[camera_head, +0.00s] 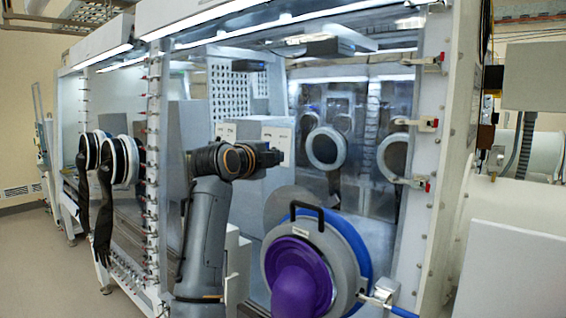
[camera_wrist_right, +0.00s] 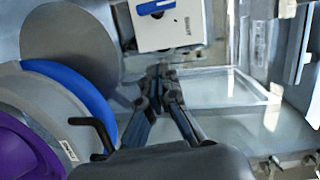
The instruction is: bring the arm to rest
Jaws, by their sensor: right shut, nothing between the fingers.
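My right arm rises in the middle of the head view, bent at the top, in front of the glovebox window. Its right gripper (camera_head: 272,157) points to the right, above and left of the round port door. In the right wrist view the fingers (camera_wrist_right: 163,72) come together at their tips, shut, with nothing held. They show below a white box (camera_wrist_right: 168,28) with a blue mark. My left gripper is in neither view.
A round port (camera_head: 347,250) with a blue ring, grey door, black handle (camera_head: 307,211) and purple centre (camera_head: 300,285) stands close at the right of my arm. Black gloves (camera_head: 104,215) hang from ports at the left. A glovebox row (camera_head: 432,150) fills the back; floor (camera_head: 35,265) is clear at far left.

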